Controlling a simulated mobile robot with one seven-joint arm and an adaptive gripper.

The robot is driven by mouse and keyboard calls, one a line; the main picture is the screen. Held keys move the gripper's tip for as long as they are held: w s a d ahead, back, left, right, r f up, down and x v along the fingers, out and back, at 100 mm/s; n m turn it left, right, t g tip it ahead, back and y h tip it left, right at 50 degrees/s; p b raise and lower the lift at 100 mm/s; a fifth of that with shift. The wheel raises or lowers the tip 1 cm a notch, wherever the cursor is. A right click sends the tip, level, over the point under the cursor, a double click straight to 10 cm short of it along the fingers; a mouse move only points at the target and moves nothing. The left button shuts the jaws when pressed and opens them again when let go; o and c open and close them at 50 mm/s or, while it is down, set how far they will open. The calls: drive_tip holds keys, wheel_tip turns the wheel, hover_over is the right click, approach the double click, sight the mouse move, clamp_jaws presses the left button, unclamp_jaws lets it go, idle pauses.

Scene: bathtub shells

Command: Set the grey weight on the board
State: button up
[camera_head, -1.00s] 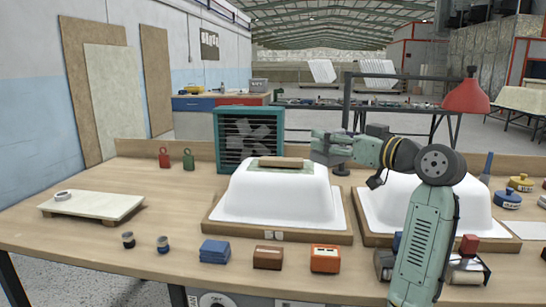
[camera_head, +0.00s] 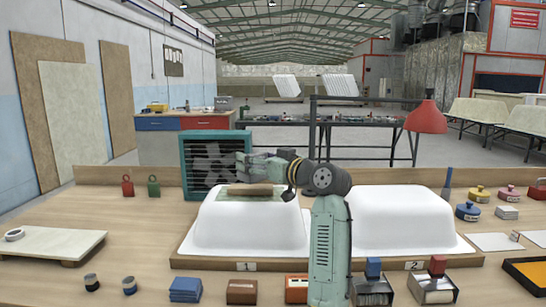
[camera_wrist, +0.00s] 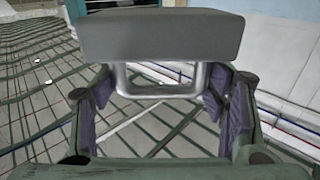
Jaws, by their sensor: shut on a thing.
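The grey weight is a grey block (camera_wrist: 160,35) with a silver loop handle. In the wrist view its handle lies between the purple-padded fingers of my gripper (camera_wrist: 165,105), which is shut on it. In the head view my gripper (camera_head: 250,165) is above the first white shell (camera_head: 245,225), close over the brown board (camera_head: 250,189). The board lies on a green patch (camera_head: 222,193) on the shell's top. The weight is hard to make out against the fan in the head view. I cannot tell how large the gap above the board is.
A teal fan box (camera_head: 190,165) stands close behind the first shell. A second white shell (camera_head: 400,220) is at the right. Red (camera_head: 127,187) and green (camera_head: 153,187) weights stand back left. A low white stand (camera_head: 50,243) is at the left. Several small boxes line the front.

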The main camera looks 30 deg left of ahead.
drive_tip(key=x, duration=0.2)
drive_tip(key=shift+a+r, duration=0.15)
drive_tip(key=shift+a, duration=0.2)
drive_tip(key=shift+f+p, duration=0.7)
drive_tip(key=shift+f, duration=1.05)
drive_tip(key=shift+f, duration=0.2)
drive_tip(key=o, duration=2)
drive_tip(key=shift+f, duration=0.1)
drive_tip(key=shift+c, duration=0.2)
